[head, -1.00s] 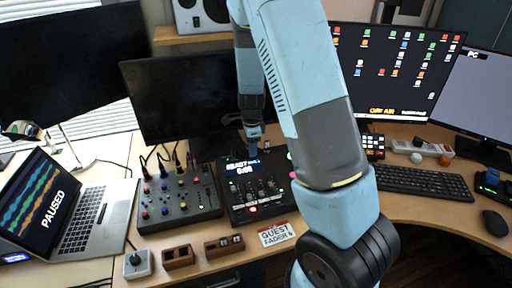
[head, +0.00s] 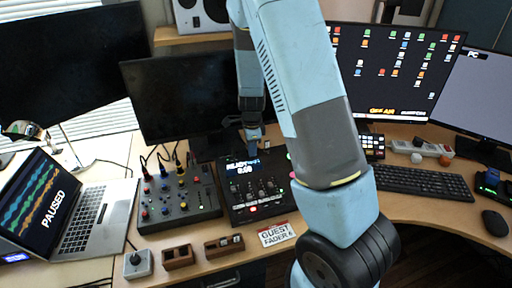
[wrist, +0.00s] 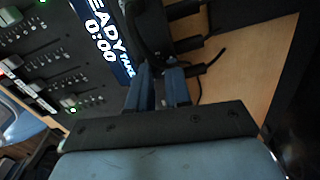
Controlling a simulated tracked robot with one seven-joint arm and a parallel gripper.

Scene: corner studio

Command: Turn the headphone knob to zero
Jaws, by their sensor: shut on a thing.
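The black mixer (head: 233,213) with faders, buttons and a lit screen (head: 243,168) stands on the desk; the screen reads "READY" and "0:00". It also shows in the wrist view (wrist: 45,55). My gripper (head: 252,148) points down at the mixer's back edge, beside the screen. In the wrist view my two blue fingers (wrist: 158,82) are close together, at a dark piece (wrist: 150,30) next to the screen. I take this to be the headphone knob; its grip faces and pointer are hidden by the fingers and shadow.
Black cables (wrist: 207,65) run from the mixer's back edge close to my fingers. A second mixer (head: 178,197) with coloured knobs stands to the left. A dark monitor (head: 180,95) rises behind. A small grey box with a knob (head: 138,264) and a "GUEST FADER" card (head: 276,234) lie in front.

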